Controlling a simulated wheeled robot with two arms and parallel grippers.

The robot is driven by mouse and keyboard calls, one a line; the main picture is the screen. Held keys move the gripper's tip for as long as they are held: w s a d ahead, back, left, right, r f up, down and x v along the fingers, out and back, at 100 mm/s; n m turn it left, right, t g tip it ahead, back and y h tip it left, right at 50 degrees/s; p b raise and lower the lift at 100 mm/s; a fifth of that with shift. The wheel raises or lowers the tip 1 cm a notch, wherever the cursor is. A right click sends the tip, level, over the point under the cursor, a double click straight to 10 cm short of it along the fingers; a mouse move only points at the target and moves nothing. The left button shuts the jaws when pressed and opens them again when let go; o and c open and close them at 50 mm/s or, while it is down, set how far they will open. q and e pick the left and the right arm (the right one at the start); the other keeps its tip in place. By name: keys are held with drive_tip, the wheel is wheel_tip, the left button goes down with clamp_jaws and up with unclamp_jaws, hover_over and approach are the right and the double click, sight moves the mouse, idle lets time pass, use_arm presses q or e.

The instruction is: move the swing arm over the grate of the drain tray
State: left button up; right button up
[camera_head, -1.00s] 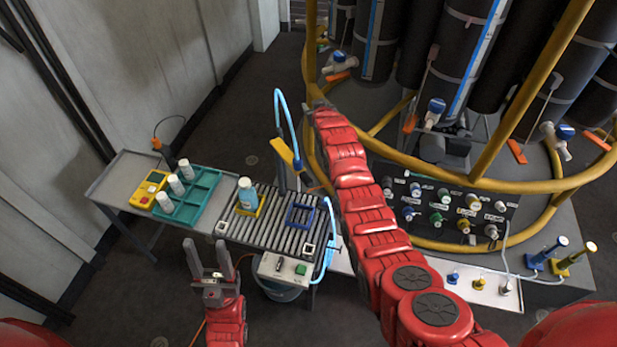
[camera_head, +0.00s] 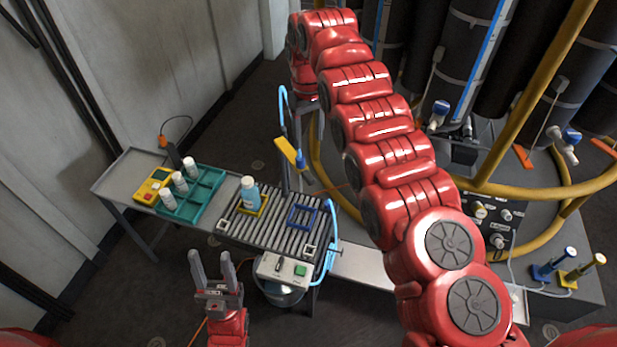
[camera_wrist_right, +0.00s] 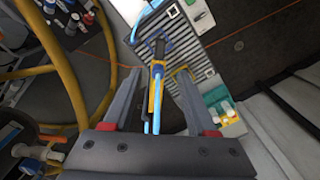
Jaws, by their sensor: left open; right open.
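The swing arm (camera_head: 286,151) is a yellow bar with a blue nozzle, fed by a light-blue hose, on a dark post at the back edge of the drain tray (camera_head: 246,233). The bar sticks out behind the slatted grate, not over it. In the right wrist view the swing arm (camera_wrist_right: 152,100) appears between the fingers of my open right gripper (camera_wrist_right: 158,85); I cannot tell whether they touch it. In the head view that gripper is mostly hidden by its own arm. My left gripper (camera_head: 211,258) is open and empty, in front of the tray.
A teal rack (camera_head: 205,199) with white-capped bottles and a yellow device (camera_head: 152,186) sit left. A yellow ring rail (camera_head: 345,205) and dark cylinders stand right.

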sight(308, 175)
wheel_tip(308, 175, down, 12)
drive_tip(key=p, duration=0.2)
drive_tip(key=shift+f+p, duration=0.1)
drive_tip(key=shift+p, duration=0.2)
drive_tip(key=shift+f, duration=0.55)
clamp_jaws()
idle(0.8)
